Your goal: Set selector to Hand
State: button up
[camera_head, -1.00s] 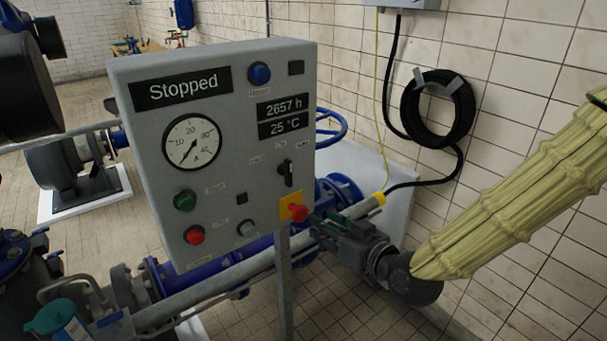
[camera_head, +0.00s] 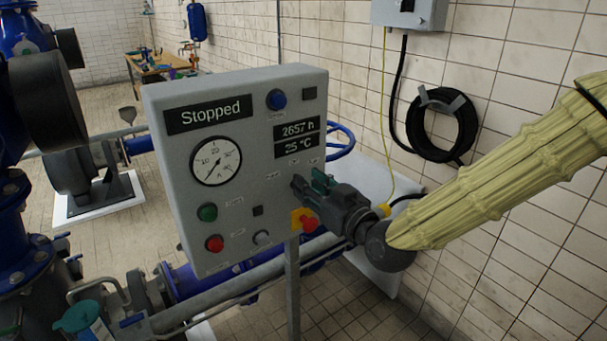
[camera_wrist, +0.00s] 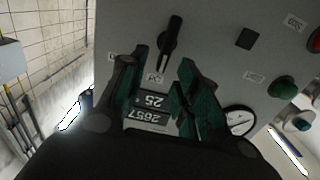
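The selector (camera_wrist: 170,42) is a black elongated knob on the grey control panel (camera_head: 180,150). In the wrist view, which shows the panel upside down, its handle runs nearly along the picture's vertical, slightly tilted. Small labels sit around it, too small to read. In the head view my gripper hides the selector. My gripper (camera_wrist: 160,78) is open and empty, with dark green finger pads spread apart. The selector lies just beyond the gap between the fingertips, not between the pads. In the head view my gripper (camera_head: 308,186) is at the panel's right side; contact cannot be told.
A red mushroom button on a yellow plate (camera_head: 297,223) sits just below my gripper. Green (camera_head: 207,212) and red (camera_head: 214,243) buttons are lower left. The display (camera_head: 209,114) reads "Stopped". A tiled wall with a coiled black hose (camera_head: 440,125) stands right.

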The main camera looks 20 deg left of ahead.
jog(key=x, duration=0.2)
jog(key=shift+w+a+p, duration=0.2)
jog(key=shift+a+p, duration=0.05)
jog(key=shift+p, duration=0.05)
jog(key=c, duration=0.7)
grip_shut()
jog(key=shift+s, duration=0.1)
